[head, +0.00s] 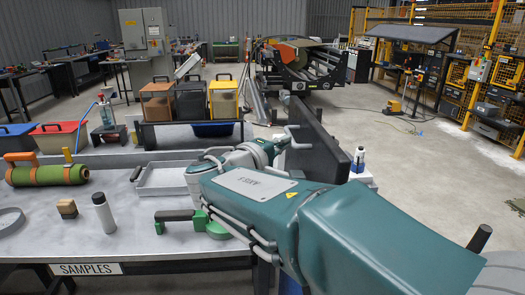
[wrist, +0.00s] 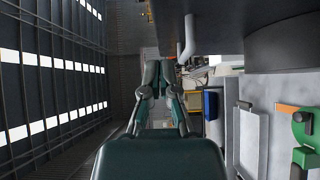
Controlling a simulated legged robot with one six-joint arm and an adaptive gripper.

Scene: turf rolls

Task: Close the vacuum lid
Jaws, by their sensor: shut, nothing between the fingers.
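No part is clearly marked as the vacuum lid. A thick dark panel (head: 318,140) stands tilted at the table's right end, with a bent silver handle (head: 291,137) beside it; it may be the lid. In the wrist view a large dark rounded body (wrist: 295,42) fills the top right, with a pale bent handle (wrist: 187,42) left of it. My gripper (wrist: 157,72) is shut and empty, below and left of that handle, apart from it.
Colored bins (head: 223,98) stand behind. The floor at right (head: 430,170) is open.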

